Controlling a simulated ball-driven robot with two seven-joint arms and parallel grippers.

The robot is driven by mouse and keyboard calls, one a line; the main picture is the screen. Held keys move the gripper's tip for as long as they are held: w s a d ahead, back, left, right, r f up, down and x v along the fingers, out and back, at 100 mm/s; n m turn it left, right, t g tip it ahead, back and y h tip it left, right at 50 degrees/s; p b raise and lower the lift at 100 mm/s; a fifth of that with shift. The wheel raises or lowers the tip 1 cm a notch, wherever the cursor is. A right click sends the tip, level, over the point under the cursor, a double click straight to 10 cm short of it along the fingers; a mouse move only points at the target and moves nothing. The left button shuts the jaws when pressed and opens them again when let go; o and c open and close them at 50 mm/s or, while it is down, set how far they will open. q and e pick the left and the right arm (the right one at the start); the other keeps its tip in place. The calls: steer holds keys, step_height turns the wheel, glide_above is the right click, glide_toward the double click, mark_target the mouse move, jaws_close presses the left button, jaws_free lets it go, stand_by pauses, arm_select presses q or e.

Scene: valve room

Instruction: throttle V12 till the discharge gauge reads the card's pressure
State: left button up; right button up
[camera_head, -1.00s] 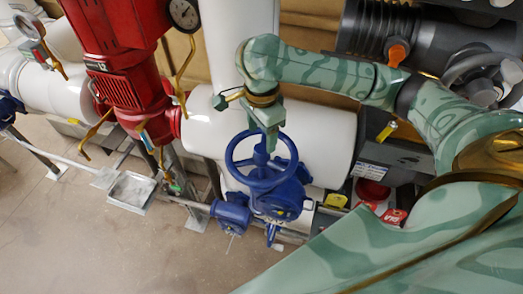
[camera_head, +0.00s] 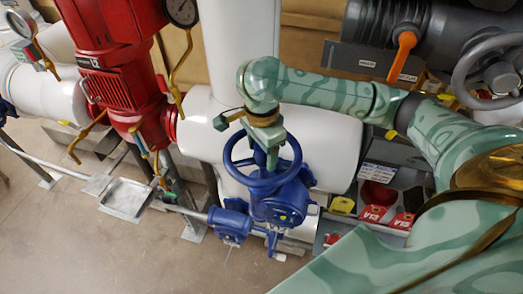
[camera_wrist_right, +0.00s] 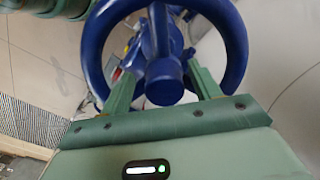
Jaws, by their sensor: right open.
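The blue handwheel (camera_head: 236,175) tops a blue valve body (camera_head: 283,203) whose label appears to read V12. My right gripper (camera_head: 266,158) comes down from above onto the wheel. In the right wrist view its two fingers (camera_wrist_right: 164,84) are apart, on either side of the wheel's hub (camera_wrist_right: 164,82), with nothing visibly clamped. Whether they touch it I cannot tell. One round gauge (camera_head: 182,11) sits at the top by the red pump; another gauge (camera_head: 19,23) is at the far left. Their readings are too small to read. I cannot make out a pressure card. My left gripper is not in view.
The red pump (camera_head: 112,60) and white pipes (camera_head: 200,140) stand behind the valve. A grey tray (camera_head: 127,198) is left of it. Red V13 tags (camera_head: 372,216) lie in a bin at right. An orange-handled valve (camera_head: 403,50) and a grey handwheel (camera_head: 470,72) are upper right.

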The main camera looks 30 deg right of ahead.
steer(key=shift+w+d, duration=0.15)
steer(key=shift+d, duration=0.05)
steer(key=shift+c, duration=0.6)
steer(key=c, duration=0.5)
steer(key=shift+w, duration=0.15)
steer(key=c, duration=0.3)
